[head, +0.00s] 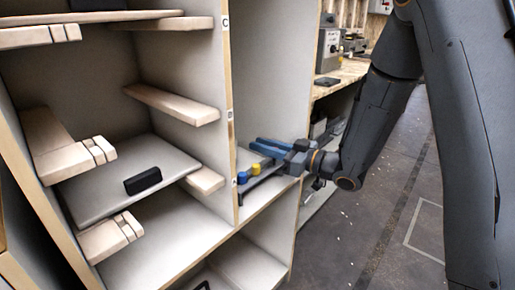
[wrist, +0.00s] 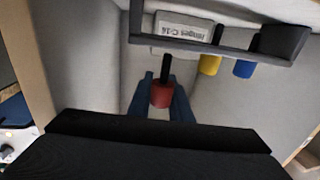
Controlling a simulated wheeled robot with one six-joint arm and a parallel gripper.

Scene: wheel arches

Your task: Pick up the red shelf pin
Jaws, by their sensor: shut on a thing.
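The red shelf pin (wrist: 161,96) sits between the two blue fingers of my gripper (wrist: 164,92) in the wrist view, and the fingers are shut on it. A dark stem stands at its far end. In the head view my gripper (head: 264,149) reaches into the right-hand bay of the cabinet, and the red pin is hidden there. A yellow pin (wrist: 209,65) and a blue pin (wrist: 243,69) sit on a dark rack (wrist: 212,50) beside it. The yellow pin (head: 255,169) and the blue pin (head: 242,178) also show in the head view.
A labelled pale box (wrist: 183,28) is behind the rack. A cabinet divider (head: 231,120) stands just left of my gripper. The left bay has wooden supports (head: 172,103) and a grey shelf (head: 115,187) with a black block (head: 143,180) on it. Open floor (head: 385,240) lies at right.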

